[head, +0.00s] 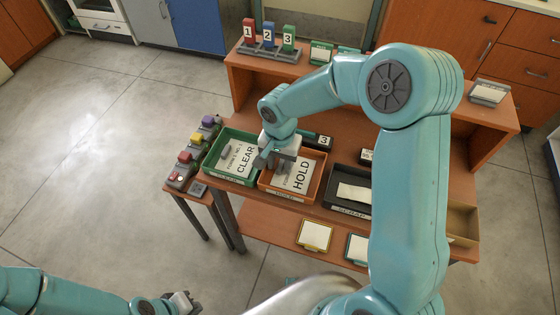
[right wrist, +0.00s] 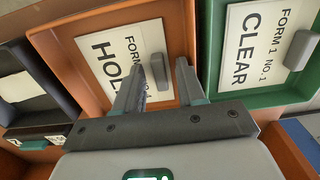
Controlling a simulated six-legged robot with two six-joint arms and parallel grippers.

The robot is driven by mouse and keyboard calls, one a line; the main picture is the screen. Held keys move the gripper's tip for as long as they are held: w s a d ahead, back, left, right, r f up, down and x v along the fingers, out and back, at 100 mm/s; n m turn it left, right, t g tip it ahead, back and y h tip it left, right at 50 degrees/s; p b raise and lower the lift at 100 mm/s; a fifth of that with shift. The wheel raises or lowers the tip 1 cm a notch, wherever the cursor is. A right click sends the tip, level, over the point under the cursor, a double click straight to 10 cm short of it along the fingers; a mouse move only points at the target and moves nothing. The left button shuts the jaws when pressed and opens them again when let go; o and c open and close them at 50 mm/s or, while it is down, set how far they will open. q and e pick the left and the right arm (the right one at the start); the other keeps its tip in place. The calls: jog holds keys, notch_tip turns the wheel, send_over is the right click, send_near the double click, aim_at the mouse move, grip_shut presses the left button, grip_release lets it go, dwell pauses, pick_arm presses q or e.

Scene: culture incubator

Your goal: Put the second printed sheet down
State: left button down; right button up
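A white printed sheet reading HOLD (right wrist: 108,64) lies in the orange tray (head: 264,184), with a grey grip block (right wrist: 160,72) on it. In the head view my right gripper and wrist partly cover this sheet (head: 300,178). My right gripper (right wrist: 160,66) is over the sheet, its two fingers apart on either side of the block with gaps showing. Another printed sheet, reading CLEAR (head: 241,160), lies in the green tray (head: 214,165) to the left, with its own grey block (right wrist: 301,50). My left gripper (head: 182,301) is low at the bottom left, away from the table; its opening is unclear.
A black tray (head: 330,201) holding a pale blank sheet stands right of the orange tray. Coloured button boxes (head: 197,150) stand at the left. Numbered red, blue and green blocks (head: 268,37) stand on the upper shelf. My right arm hides part of the table's right side.

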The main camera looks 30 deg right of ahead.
jog(key=shift+r, duration=0.15)
notch_tip(320, 180, up, 12)
jog(key=shift+p, duration=0.4)
jog(key=shift+s, duration=0.1)
dwell(0.3)
